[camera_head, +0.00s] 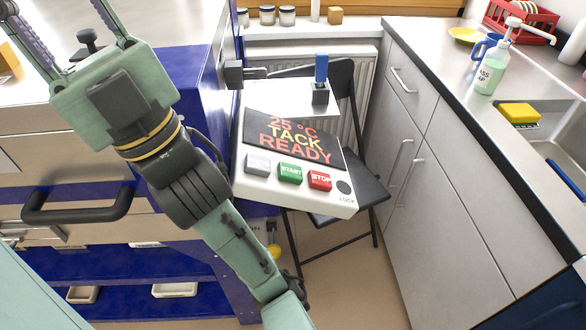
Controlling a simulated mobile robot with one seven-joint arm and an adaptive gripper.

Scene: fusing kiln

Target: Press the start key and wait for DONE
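The control panel (240,188) is a white, tilted box beside the blue kiln stand. Its dark display (294,139) reads "25 °C TACK READY". The green START key (290,172) is in the row below, between a grey key (257,164) and the red STOP key (320,180). My gripper (112,92) is at the upper left, well left of the panel and apart from the keys. Its two finger links run apart toward the top left. The fingertips are out of frame, so I cannot tell how far it is open.
A round black LOCK (343,187) is at the panel's right corner. A blue-topped lever (321,70) stands behind the display. A black folding chair (368,190) is behind the panel. A counter (455,120) with a soap bottle (490,76) and sink is on the right.

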